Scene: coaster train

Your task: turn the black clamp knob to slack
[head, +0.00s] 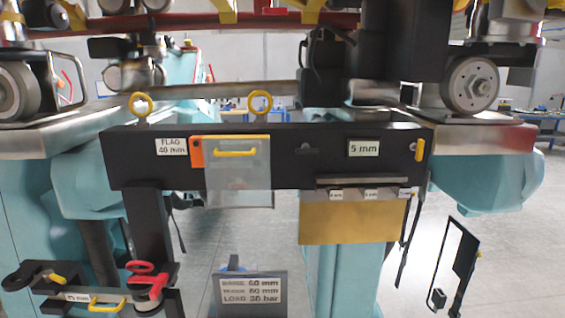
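A small black knob-like shape (306,149) sits on the front face of a black crossbeam (275,172), left of a "5 mm" label. It is dark on dark, so I cannot tell for sure that it is the clamp knob, nor how it is turned. Another dark rounded part (17,281) is at the lower left, on a bracket with a yellow lever; I cannot tell what it is. I cannot make out my gripper anywhere in the head view.
A clear panel with a yellow handle (235,152) hangs on the beam beside an orange block. A brass-coloured plate (350,222) hangs below at right. A red ring-topped part (148,280) stands lower left. A labelled dark box (250,295) is low in the middle. Teal supports flank the beam.

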